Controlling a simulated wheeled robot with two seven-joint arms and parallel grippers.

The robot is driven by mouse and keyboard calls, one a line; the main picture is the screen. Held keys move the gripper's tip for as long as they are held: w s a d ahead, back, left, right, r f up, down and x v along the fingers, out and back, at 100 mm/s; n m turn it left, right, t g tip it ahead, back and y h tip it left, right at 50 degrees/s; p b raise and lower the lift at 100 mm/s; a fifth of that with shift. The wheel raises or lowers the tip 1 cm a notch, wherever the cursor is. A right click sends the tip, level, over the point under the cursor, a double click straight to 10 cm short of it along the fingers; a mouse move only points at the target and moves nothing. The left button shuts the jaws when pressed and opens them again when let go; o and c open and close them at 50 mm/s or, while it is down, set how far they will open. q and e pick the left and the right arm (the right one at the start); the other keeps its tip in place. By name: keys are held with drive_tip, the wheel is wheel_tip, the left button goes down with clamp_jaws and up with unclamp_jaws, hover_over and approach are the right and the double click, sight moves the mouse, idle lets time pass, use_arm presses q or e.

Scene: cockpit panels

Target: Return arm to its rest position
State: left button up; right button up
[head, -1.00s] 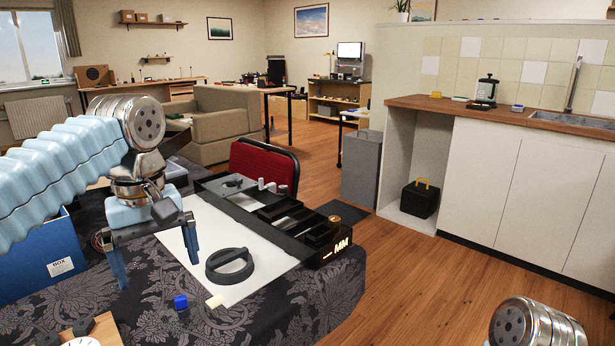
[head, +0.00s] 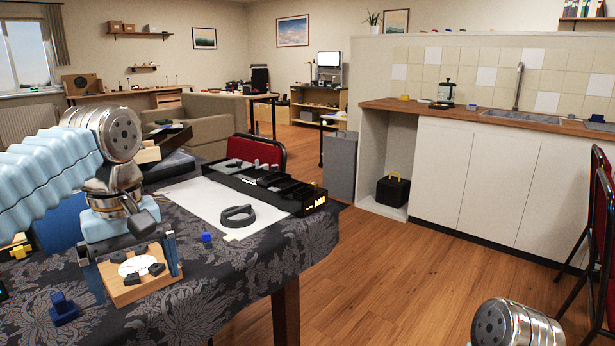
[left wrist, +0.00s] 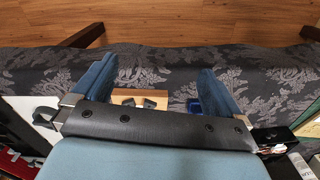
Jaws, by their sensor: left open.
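My left arm (head: 40,175) reaches in from the left in the head view, pale blue and ribbed with a metal wrist. Its gripper (head: 136,285) points down over the near left part of the patterned tablecloth (head: 210,290). The two blue fingers are wide apart with nothing held. In the head view they overlap a small wooden board (head: 128,293) with a white dial and dark knobs; I cannot tell the height between them. In the left wrist view the open fingers (left wrist: 157,80) show against the cloth. My right arm (head: 515,325) shows only a metal joint; its gripper is out of view.
A white sheet with a black round handle (head: 237,214) and a long black tray (head: 300,199) lie farther back. A blue cube (head: 207,237) sits near the sheet, and a blue piece (head: 63,309) lies left. Open floor (head: 400,280) lies right; red chairs (head: 600,240) stand beyond.

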use_arm(q)
drive_tip(key=w+d+f+m+h, duration=0.1)
drive_tip(key=w+d+f+m, duration=0.15)
drive_tip(key=f, duration=0.85)
drive_tip(key=w+d+f+m+h, duration=0.1)
drive_tip(key=w+d+f, duration=0.25)
drive_tip(key=f, duration=0.75)
drive_tip(key=w+d+f+m+h, duration=0.15)
drive_tip(key=d+f, duration=0.25)
drive_tip(key=f, duration=0.7)
drive_tip(key=s+d+f, duration=0.2)
drive_tip(key=s+f, duration=0.6)
drive_tip(key=f, duration=0.3)
drive_tip(key=s+d+f+m, duration=0.1)
drive_tip(key=s+d+f, duration=0.1)
drive_tip(key=s+f, duration=0.7)
wheel_tip(320, 180, down, 3)
drive_tip(key=shift+s+d+f+t+h, duration=0.15)
drive_tip(key=shift+s+d+t+h, duration=0.05)
drive_tip(key=shift+s+t+h, duration=0.15)
drive_tip(key=shift+w, duration=0.15)
drive_tip(key=shift+c, duration=0.5)
